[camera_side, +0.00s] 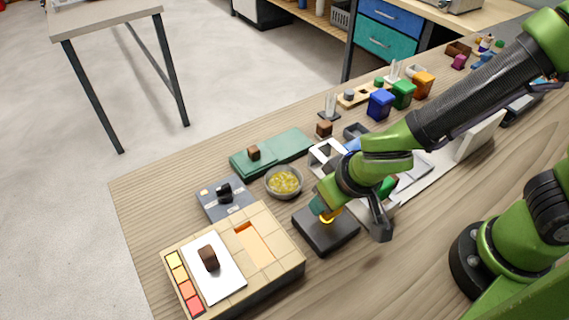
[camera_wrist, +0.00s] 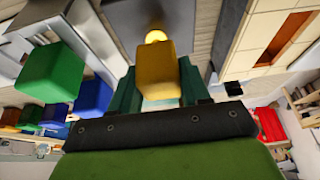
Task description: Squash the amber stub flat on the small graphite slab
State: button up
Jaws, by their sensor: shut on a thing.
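The small graphite slab (camera_side: 330,238) is a dark, low square block on the wooden table, in the lower middle of the side view. My gripper (camera_side: 324,208) points down over it, its teal fingers close above its top. In the wrist view the fingers (camera_wrist: 158,92) are shut on an amber-yellow block (camera_wrist: 157,72). The amber stub (camera_wrist: 155,37) shows as a bright glowing tip at the block's far end. In the side view the stub glows (camera_side: 328,218) below the fingers, low over the slab. I cannot tell whether it touches the slab.
A tan tiled block (camera_side: 283,250) with a white plate stands left of the slab. A grey bowl of yellow bits (camera_side: 284,183) is behind it. A green slab (camera_side: 290,143) lies farther back. Blue (camera_side: 380,104), green (camera_side: 403,95) and orange blocks (camera_side: 424,84) stand at the back.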

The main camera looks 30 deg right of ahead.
jog(key=shift+r, duration=3)
